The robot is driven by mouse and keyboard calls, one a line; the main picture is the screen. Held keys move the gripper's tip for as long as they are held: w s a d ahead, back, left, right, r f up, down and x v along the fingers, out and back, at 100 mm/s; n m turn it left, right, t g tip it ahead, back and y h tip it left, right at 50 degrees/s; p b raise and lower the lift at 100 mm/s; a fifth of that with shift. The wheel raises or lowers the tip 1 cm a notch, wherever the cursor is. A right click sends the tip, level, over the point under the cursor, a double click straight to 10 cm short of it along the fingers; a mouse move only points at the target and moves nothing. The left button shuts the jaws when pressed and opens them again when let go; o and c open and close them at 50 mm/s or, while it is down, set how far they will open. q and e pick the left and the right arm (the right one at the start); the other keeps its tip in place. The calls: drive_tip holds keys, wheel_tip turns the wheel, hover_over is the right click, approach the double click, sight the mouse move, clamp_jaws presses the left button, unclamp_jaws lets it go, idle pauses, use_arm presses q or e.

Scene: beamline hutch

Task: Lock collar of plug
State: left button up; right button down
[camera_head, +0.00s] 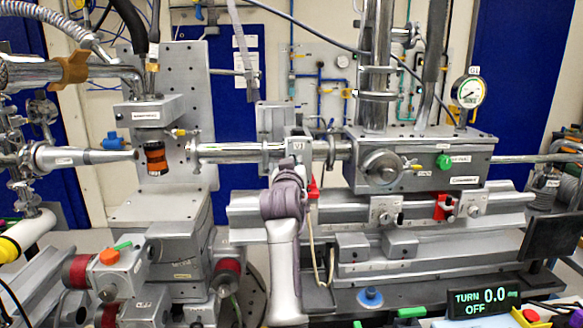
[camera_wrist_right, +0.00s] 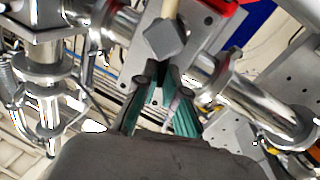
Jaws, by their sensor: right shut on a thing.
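My right gripper (camera_head: 297,172) reaches up to the block marked V3 (camera_head: 297,148) in the middle of the head view. In the wrist view, its two green-padded fingers (camera_wrist_right: 162,82) are close together, shut at a grey, angular plug body (camera_wrist_right: 167,40). A cream cable (camera_wrist_right: 153,10) leads away from the plug; it also hangs beside my right arm in the head view (camera_head: 316,240). The collar cannot be told apart from the plug body, and the gripped part is largely hidden by the fingers. My left gripper is not in view.
A steel beam pipe (camera_head: 230,153) runs close behind my gripper, left of V3. A box with a gauge (camera_head: 468,92) and green knob stands right. A red part (camera_head: 313,188) sits right beside my gripper.

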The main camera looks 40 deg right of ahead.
drive_tip(key=shift+s+d+m, duration=0.15)
drive_tip(key=shift+d+m, duration=0.15)
drive_tip(key=shift+m, duration=0.7)
drive_tip(key=c, duration=1.5)
unclamp_jaws()
drive_tip(key=shift+c, duration=0.2)
drive_tip(key=v, duration=0.7)
drive_tip(key=shift+s+a+r, duration=0.15)
drive_tip(key=shift+s, duration=0.05)
